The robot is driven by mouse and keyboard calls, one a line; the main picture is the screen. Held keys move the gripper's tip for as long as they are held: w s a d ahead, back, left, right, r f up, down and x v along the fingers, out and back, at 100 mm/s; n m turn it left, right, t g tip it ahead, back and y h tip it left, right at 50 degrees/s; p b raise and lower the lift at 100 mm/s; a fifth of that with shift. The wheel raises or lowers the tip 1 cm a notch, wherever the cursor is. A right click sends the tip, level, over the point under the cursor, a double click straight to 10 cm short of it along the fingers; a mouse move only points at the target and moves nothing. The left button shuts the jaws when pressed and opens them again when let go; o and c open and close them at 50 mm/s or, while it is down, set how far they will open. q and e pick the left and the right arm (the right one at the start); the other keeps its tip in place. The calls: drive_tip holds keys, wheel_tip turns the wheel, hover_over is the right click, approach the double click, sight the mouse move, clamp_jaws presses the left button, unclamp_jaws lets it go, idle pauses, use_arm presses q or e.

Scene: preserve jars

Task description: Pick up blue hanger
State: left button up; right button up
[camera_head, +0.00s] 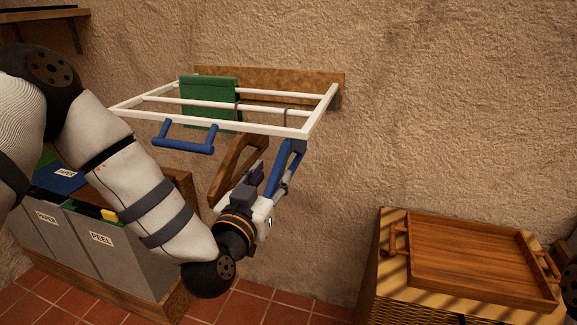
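A blue hanger (285,156) hangs under the right front of a white wall rack (270,129), next to a brown wooden hanger (232,163). My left gripper (270,179) is at the blue hanger's lower part, pointing up toward the rack. Its two fingers look spread apart, with part of the blue hanger between them. The gripper partly hides the hanger's lower end, and I cannot tell whether the fingers touch it. My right gripper is not in view.
A blue bar (184,144) is on the rack's left front, and a green cloth (208,98) hangs over the rack. Grey bins (120,254) stand below left. A wooden tray (470,250) rests on a wicker chest at right. The wall between is clear.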

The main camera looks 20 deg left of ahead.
sight(277, 169)
use_arm(q)
drive_tip(key=w, duration=0.4)
drive_tip(key=shift+w+d, duration=0.1)
drive_tip(key=shift+d, duration=0.1)
drive_tip(key=shift+r, duration=0.1)
clamp_jaws()
drive_tip(key=shift+r, duration=0.1)
